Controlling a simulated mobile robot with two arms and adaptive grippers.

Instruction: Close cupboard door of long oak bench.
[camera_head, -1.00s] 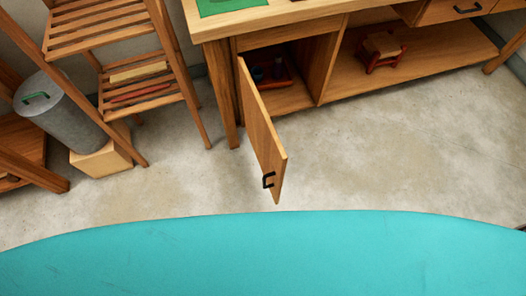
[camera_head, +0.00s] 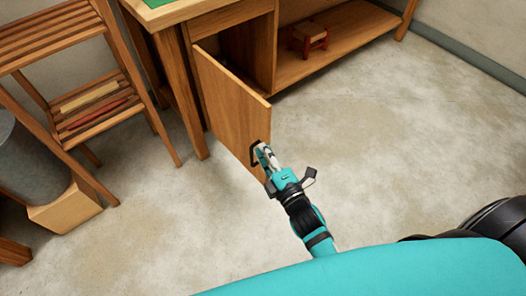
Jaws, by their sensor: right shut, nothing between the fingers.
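The long oak bench (camera_head: 345,50) stands at the top of the view. Its cupboard door (camera_head: 228,103) is open and swung out toward me, with the dark inside of the cupboard showing behind it. The door's black handle (camera_head: 254,158) is near its free lower edge. My right gripper (camera_head: 262,152) is shut and empty, with its fingertips right at the handle; I cannot tell whether they touch it. My left gripper is not in view.
A slatted wooden shelf (camera_head: 70,40) stands at the left, with a grey bin (camera_head: 30,165) and a wooden block (camera_head: 65,207) beside it. A small red stand (camera_head: 309,37) is on the bench's lower shelf. The concrete floor (camera_head: 400,150) at the right is clear.

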